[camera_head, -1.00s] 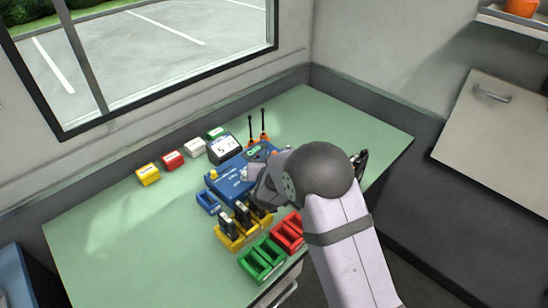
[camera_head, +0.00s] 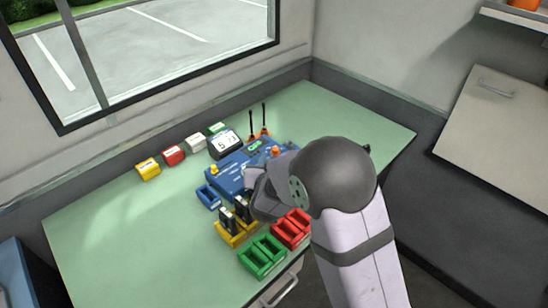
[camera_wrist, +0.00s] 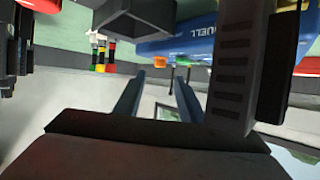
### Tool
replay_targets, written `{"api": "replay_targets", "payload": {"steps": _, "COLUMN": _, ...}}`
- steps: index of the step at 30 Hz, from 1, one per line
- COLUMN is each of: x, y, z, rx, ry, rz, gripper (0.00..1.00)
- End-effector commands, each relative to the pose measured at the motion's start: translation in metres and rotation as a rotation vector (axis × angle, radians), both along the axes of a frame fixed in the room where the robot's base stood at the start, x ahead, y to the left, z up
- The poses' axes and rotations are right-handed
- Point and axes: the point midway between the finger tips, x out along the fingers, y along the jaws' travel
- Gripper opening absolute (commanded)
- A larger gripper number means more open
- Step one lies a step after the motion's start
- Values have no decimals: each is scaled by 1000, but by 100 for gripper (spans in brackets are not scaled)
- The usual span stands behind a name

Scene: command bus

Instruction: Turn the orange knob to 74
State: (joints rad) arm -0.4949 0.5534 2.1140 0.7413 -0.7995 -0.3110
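The orange knob (camera_head: 276,151) stands on the top right of the blue console (camera_head: 226,180) in the head view, uncovered. A small dark display (camera_head: 224,142) behind the console shows digits that look like 5 and 73, hard to read. My gripper (camera_head: 262,190) is over the console's front right, left of and below the knob in the picture; its fingertips are hidden in this view. In the wrist view the two fingers (camera_wrist: 156,85) are apart with nothing between them. A small orange piece (camera_wrist: 159,62) shows beyond them; I cannot tell if it is the knob.
A yellow knob (camera_head: 214,169) is at the console's left. Two antenna-like rods (camera_head: 264,120) stand behind it. Yellow (camera_head: 231,238), green (camera_head: 262,257) and red (camera_head: 292,229) trays lie in front. Several small boxes (camera_head: 173,155) line the window side. The table's left is clear.

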Motion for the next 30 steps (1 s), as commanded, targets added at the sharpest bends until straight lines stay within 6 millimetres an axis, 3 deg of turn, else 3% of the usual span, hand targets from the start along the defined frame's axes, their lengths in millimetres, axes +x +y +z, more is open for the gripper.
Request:
{"api": "replay_targets", "payload": {"steps": 17, "x": -5, "y": 0, "z": 11, "rx": 1, "ry": -4, "rz": 0, "gripper": 36}}
{"api": "replay_targets", "payload": {"steps": 22, "x": -4, "y": 1, "z": 44, "rx": 6, "ry": -8, "rz": -1, "gripper": 36}}
{"api": "replay_targets", "payload": {"steps": 27, "x": -5, "y": 0, "z": 103, "rx": 8, "ry": -12, "rz": -1, "gripper": 36}}
{"api": "replay_targets", "payload": {"steps": 30, "x": -5, "y": 1, "z": 127, "rx": 8, "ry": -6, "rz": -1, "gripper": 36}}
